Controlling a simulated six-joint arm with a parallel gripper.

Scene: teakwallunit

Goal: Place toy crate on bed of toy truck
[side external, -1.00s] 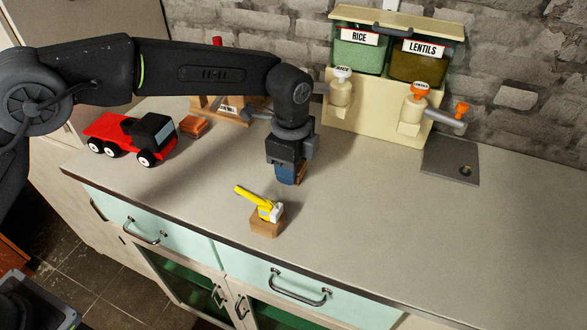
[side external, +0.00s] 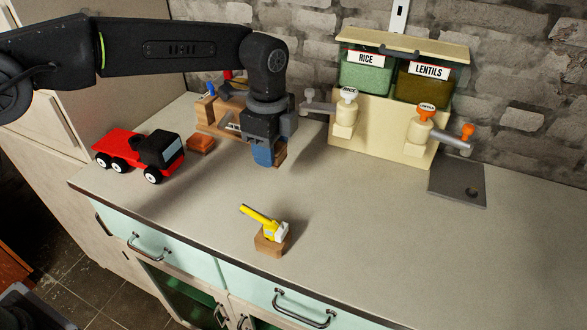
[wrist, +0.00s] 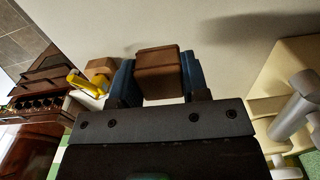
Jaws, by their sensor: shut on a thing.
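The toy truck (side external: 140,154), red with a black cab, stands on the counter at the left in the side view. Its flat red bed (side external: 117,143) is empty and its cab faces right. My gripper (side external: 267,153) has blue fingers and is to the right of the truck, above the counter. It is shut on a brown wooden toy crate (side external: 281,154), mostly hidden behind the fingers there. In the wrist view the toy crate (wrist: 159,72) sits between the two blue fingers (wrist: 158,80).
A reddish-brown block (side external: 201,144) lies by the truck's cab. A wooden rack (side external: 215,112) stands behind it. A yellow toy on a wooden block (side external: 268,240) is near the front edge. The RICE and LENTILS dispenser (side external: 385,130) and a grey plate (side external: 457,180) are right. The counter's middle is clear.

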